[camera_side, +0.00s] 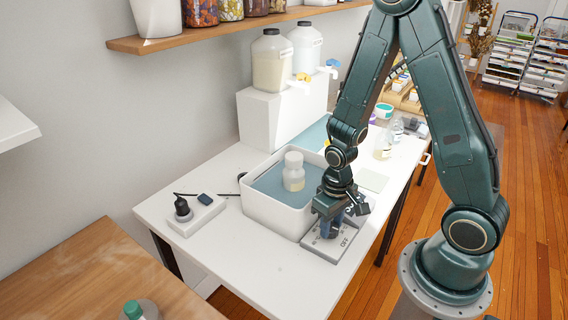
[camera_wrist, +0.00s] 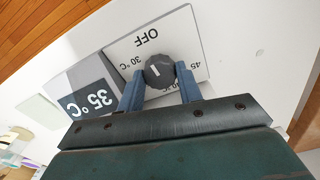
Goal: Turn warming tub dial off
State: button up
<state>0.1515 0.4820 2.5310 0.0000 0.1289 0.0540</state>
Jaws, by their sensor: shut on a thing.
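The warming tub (camera_side: 262,213) is a white rectangular tub holding blue-tinted water. Its grey control panel (camera_side: 317,246) lies flat at its front right. In the wrist view, the round dark dial (camera_wrist: 159,70) sits on the panel's white face (camera_wrist: 185,32), with a pale pointer mark on its left part. "OFF" (camera_wrist: 147,37) and "30 °C" (camera_wrist: 130,60) are printed beside it; other labels are partly hidden. The dark display (camera_wrist: 92,98) reads 35 °C. My gripper (camera_wrist: 161,76) has its two blue fingers shut on the dial, one at each side. In the side view, my gripper (camera_side: 330,226) hides the dial.
A white-capped bottle (camera_side: 293,172) stands in the tub. A power strip (camera_side: 196,214) with a black plug lies left of it. A white block (camera_side: 262,122) carrying two jugs stands behind. The white table's (camera_side: 235,262) front left is clear.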

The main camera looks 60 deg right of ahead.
jog(key=shift+m, duration=0.4)
jog(key=o, duration=1)
jog(key=shift+r, duration=0.2)
notch_tip(320, 180, up, 14)
jog(key=shift+f, duration=0.25)
dwell(0.5)
jog(key=shift+r, duration=0.1)
